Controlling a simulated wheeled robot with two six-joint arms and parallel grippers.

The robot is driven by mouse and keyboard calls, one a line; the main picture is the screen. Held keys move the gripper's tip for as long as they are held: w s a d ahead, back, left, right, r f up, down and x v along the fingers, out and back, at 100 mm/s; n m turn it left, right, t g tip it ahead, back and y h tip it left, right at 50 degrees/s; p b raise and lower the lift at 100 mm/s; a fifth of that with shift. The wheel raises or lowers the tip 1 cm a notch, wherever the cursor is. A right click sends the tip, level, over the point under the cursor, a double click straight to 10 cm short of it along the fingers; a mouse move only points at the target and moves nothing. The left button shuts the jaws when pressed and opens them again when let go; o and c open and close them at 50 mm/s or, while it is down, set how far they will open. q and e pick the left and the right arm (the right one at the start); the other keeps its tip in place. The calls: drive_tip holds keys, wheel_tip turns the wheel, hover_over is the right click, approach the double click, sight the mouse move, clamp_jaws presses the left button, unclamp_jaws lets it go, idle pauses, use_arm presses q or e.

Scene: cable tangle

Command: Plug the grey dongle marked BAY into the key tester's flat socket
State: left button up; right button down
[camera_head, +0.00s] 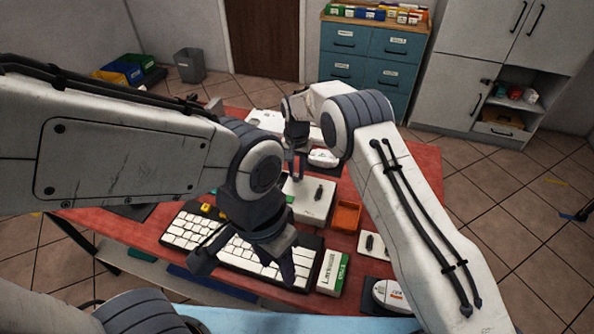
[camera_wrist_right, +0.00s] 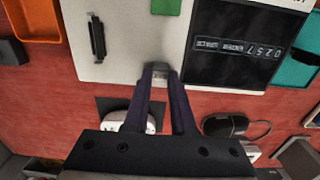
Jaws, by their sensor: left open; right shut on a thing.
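My right gripper (camera_head: 296,166) points down behind the white box in the head view. In the right wrist view its two dark fingers (camera_wrist_right: 160,105) are shut on a small grey dongle (camera_wrist_right: 158,72). The dongle's far end is at the near edge of a white box (camera_wrist_right: 135,30), which appears to be the key tester (camera_head: 304,207). I cannot tell whether the dongle is in a socket or just against the edge. No BAY mark is readable. My left gripper (camera_head: 243,266) is open and empty above the keyboard, its fingers spread wide.
The white keyboard (camera_head: 185,230) lies across the front of the red table (camera_head: 425,165). An orange tray (camera_head: 346,216) and a green-and-white box (camera_head: 333,272) are to the right. A black counter display (camera_wrist_right: 235,45) adjoins the white box. A rounded white object (camera_wrist_right: 118,122) lies near my right fingers.

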drive_tip(key=shift+f, duration=0.1)
drive_tip(key=c, duration=0.7)
unclamp_jaws()
drive_tip(key=shift+o, duration=0.2)
wheel_tip(320, 180, up, 10)
drive_tip(key=b, duration=0.2)
drive_tip(key=s+a+r+n, duration=0.1)
drive_tip(key=s+r+n, duration=0.2)
drive_tip(key=s+r, duration=0.6)
drive_tip(key=s+d+n, duration=0.3)
drive_tip(key=s+d, duration=0.2)
drive_tip(key=s, duration=1)
drive_tip(key=s+d+n+y, duration=0.1)
drive_tip(key=s+d+n, duration=0.3)
drive_tip(key=s, duration=1.1)
drive_tip(key=shift+d+f, duration=0.3)
drive_tip(key=shift+d, duration=0.05)
